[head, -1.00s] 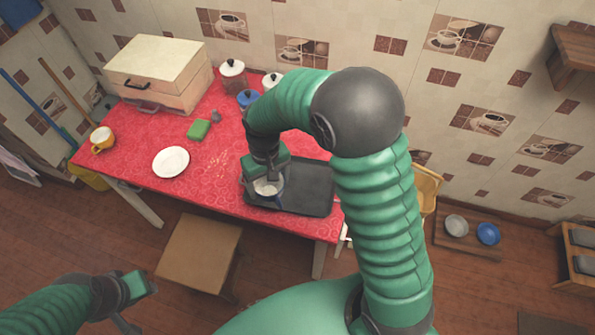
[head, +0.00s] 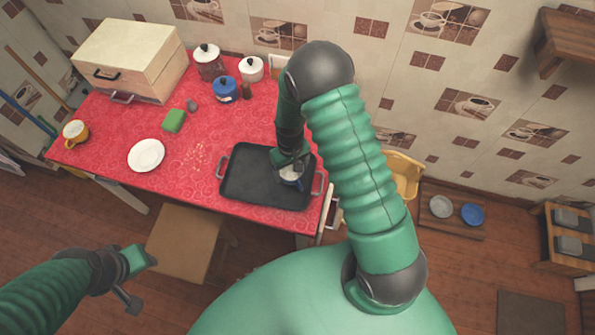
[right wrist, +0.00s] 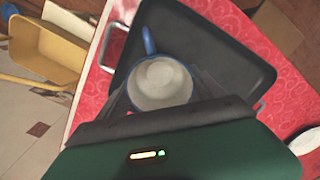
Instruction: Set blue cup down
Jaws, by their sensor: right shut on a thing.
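The blue cup (head: 291,184) is in my right gripper (head: 290,170), over the right part of the black tray (head: 245,180). In the right wrist view the cup (right wrist: 163,82) shows its pale inside, blue rim and a blue handle pointing up the picture. The right gripper (right wrist: 160,108) is shut on the cup. I cannot tell whether its base touches the tray, which also shows in the right wrist view (right wrist: 225,65). My left gripper (head: 136,280) is empty at the lower left, off the table; its jaw opening is unclear.
On the red table (head: 110,165) stand a white plate (head: 146,155), a green sponge (head: 174,120), a yellow cup (head: 75,132), a blue-bodied pot (head: 225,90) and a white box (head: 125,60). A stool (head: 185,242) stands in front. The tray's left part is clear.

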